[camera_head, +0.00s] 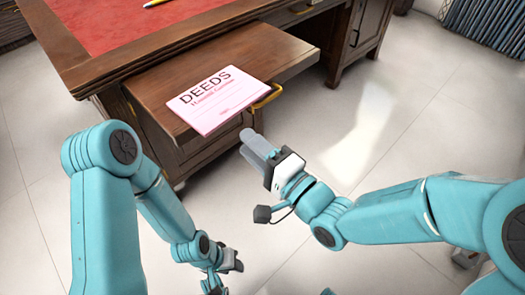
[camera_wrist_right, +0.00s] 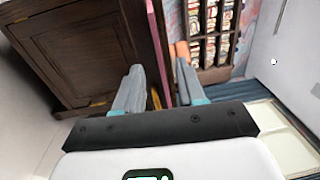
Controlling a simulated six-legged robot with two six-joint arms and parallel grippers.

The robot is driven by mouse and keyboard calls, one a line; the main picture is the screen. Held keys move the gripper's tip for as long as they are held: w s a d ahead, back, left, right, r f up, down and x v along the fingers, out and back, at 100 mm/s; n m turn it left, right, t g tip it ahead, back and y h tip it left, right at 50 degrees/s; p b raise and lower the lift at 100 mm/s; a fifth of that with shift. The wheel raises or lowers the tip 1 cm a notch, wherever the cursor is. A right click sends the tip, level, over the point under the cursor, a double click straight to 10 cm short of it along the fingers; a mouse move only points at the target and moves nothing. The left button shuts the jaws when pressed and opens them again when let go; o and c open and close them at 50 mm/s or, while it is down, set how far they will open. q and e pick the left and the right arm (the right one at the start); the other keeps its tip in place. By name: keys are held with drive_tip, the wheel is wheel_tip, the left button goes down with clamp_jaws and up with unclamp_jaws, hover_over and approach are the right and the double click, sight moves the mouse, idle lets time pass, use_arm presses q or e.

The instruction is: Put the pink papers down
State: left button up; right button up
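The pink papers (camera_head: 222,99), headed "DEEDS", lie on the pulled-out wooden drawer or shelf (camera_head: 245,52) of the desk, with their near edge at its front edge. My right gripper (camera_head: 250,142) is just in front of and below that near edge, with a small gap showing. In the right wrist view its two fingers (camera_wrist_right: 158,88) are apart, and the papers (camera_wrist_right: 157,40) show edge-on as a thin pink strip in line with the gap between them. No contact is visible. My left gripper (camera_head: 221,283) is low at the bottom of the head view, away from the papers; its fingers are unclear.
The desk (camera_head: 80,65) has a red leather top (camera_head: 110,22) with a yellow pencil-like item (camera_head: 155,3) on it. A brass handle (camera_head: 268,97) sticks out from the pulled-out front, close to the papers. The pale floor (camera_head: 400,125) to the right is clear.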

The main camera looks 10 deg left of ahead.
drive_tip(key=shift+v, duration=1.7)
